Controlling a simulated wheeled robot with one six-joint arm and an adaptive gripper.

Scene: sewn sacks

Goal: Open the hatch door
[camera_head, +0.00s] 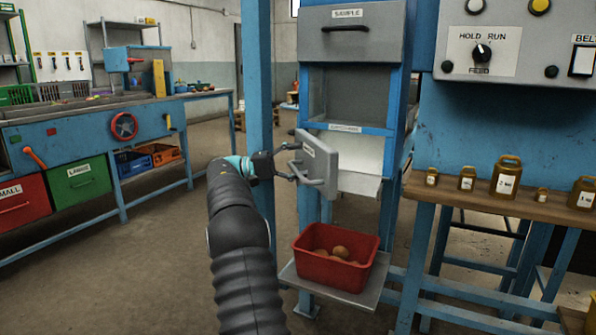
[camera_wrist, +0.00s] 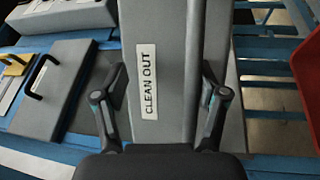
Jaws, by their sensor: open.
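The grey hatch door (camera_head: 326,162) stands swung out from the blue frame, at an angle to its opening. A white chute surface (camera_head: 358,160) shows behind it. The door carries a light bar handle (camera_head: 310,183). In the wrist view a grey panel (camera_wrist: 192,30) with a "CLEAN OUT" label (camera_wrist: 148,80) lies straight ahead. My gripper (camera_head: 291,162) is open at the door's left side. In the wrist view its two fingers (camera_wrist: 160,105) are spread on either side of the label. I cannot tell whether they touch the door.
A red tub (camera_head: 335,262) with several brown round items stands on a ledge below the door. A blue post (camera_head: 257,90) rises close behind my gripper. A grey "SAMPLE" drawer (camera_head: 352,45) is above. Bottles stand on a wooden bench (camera_head: 480,198) at right. Floor at left is clear.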

